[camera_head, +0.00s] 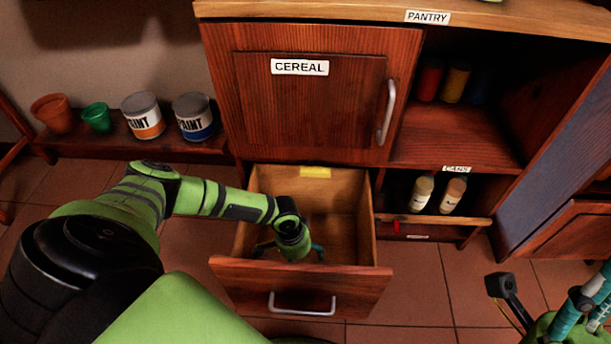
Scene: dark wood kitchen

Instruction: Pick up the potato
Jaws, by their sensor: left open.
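No potato shows in this view. My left gripper (288,252) points down into the open drawer (343,215) below the cereal cupboard. Its teal fingers are spread apart, one on each side of the green wrist. The wrist and the drawer's front panel hide the space between and under the fingertips, so I cannot tell what lies there. The visible back and right part of the drawer floor looks bare. Part of my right gripper (590,300) shows at the lower right edge, cut off by the frame, with its jaws unclear.
The cereal cupboard door (311,100) is shut above the drawer. Two bottles (437,193) stand on the shelf to the right, with cans (442,82) higher up. Paint cans (168,117) and pots (74,115) stand on a low shelf at left. Tiled floor is free right of the drawer.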

